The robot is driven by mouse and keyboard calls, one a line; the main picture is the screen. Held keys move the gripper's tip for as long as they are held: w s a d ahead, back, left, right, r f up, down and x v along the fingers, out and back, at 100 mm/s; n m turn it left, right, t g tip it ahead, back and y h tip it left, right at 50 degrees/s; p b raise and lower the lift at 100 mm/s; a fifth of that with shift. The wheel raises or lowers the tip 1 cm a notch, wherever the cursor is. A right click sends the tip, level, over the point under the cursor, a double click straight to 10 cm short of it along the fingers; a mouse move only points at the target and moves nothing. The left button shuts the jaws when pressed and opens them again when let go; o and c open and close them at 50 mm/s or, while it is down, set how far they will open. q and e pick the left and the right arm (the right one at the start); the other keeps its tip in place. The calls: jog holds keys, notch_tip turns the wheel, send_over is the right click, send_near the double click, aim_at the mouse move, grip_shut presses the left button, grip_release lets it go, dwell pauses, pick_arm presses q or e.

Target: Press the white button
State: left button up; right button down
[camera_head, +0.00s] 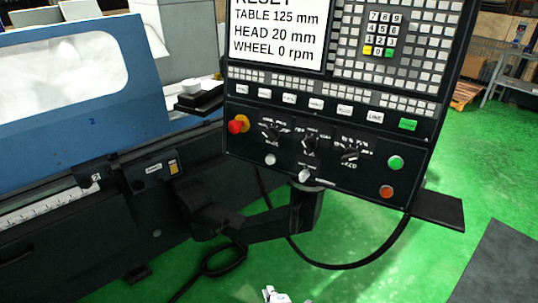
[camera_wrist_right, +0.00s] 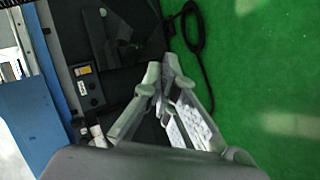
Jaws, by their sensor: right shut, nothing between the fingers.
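The control panel (camera_head: 320,185) hangs in the middle of the head view, with a lit screen above. Two small white round buttons or knobs sit on its lower part, one at left (camera_head: 270,159) and one at the bottom middle (camera_head: 304,176); I cannot tell which is the task's button. My right gripper (camera_head: 275,294) shows only as a small tip at the bottom edge, below the panel and apart from it. In the right wrist view its fingers (camera_wrist_right: 163,75) are shut and empty. The panel's white buttons are not seen there. My left gripper is not in view.
The panel also has a red knob (camera_head: 238,124), a green button (camera_head: 396,162) and an orange button (camera_head: 386,191). A small box with a yellowish switch (camera_head: 173,167) is on the blue grinder (camera_head: 60,110). A black cable (camera_head: 355,262) hangs below.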

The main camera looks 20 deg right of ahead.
aim_at(270, 160)
jog(key=w+a+r+n+t+p, duration=0.1)
jog(key=w+r, duration=0.3)
jog(key=r, duration=0.8)
jog(key=w+a+r+n+t+p, duration=0.1)
jog(key=w+r+n+t, duration=0.2)
jog(key=r, duration=0.9)
jog(key=w+a+r+n+t+h+p, duration=0.1)
jog(key=w+r+t, duration=0.3)
jog(key=r, duration=0.9)
jog(key=shift+w+n+p, duration=0.4)
jog(key=shift+w+n, duration=0.4)
jog(key=shift+d, duration=0.15)
jog(key=w+d+f+b, duration=0.1)
jog(key=w+d+b, duration=0.1)
jog(key=w+d, duration=0.3)
jog(key=shift+w+d+f+b, duration=0.3)
jog(key=shift+w+d, duration=0.1)
jog(key=shift+d, duration=0.25)
jog(key=shift+w+d+b, duration=0.3)
